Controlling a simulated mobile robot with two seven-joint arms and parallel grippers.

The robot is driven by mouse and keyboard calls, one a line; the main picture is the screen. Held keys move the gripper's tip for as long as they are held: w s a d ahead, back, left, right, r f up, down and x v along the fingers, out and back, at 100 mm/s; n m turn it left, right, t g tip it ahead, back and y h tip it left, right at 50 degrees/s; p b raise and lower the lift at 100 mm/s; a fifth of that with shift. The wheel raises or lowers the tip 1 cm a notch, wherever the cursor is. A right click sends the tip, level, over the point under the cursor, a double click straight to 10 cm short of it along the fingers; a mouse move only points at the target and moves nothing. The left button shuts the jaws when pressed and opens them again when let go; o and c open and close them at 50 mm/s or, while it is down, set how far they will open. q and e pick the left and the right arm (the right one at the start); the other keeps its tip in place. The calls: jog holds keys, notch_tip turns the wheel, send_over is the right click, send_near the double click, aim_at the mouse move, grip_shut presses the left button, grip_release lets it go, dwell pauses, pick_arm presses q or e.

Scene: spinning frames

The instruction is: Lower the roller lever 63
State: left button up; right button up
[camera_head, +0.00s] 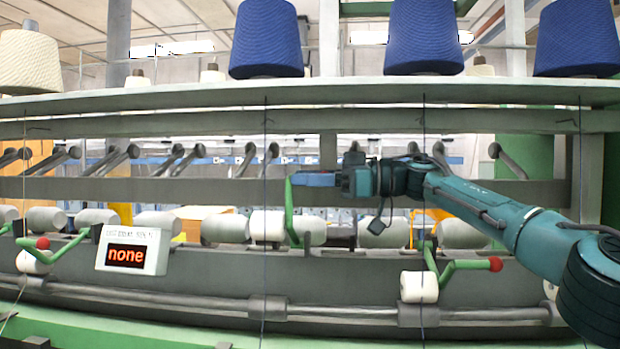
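A green roller lever (291,212) stands upright in the middle of the machine, its upper end bent toward the right. No number is readable on it, so I cannot tell from a label whether it is lever 63. My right gripper (312,179) reaches in from the right, with its blue fingers level at the lever's top end. The fingers touch or overlap the lever there, and the lever's knob is hidden. I see the fingers side-on, so their opening does not show. White rollers (268,226) sit behind the lever's lower part. My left gripper is out of view.
Two other green levers with red knobs lie lower, one at left (43,243) and one at right (495,264). A display box (133,250) reading "none" hangs left of the middle lever. Thin vertical threads cross the front. Blue yarn cones (267,40) stand on the upper shelf.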

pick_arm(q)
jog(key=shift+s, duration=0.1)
pick_arm(e)
grip_shut()
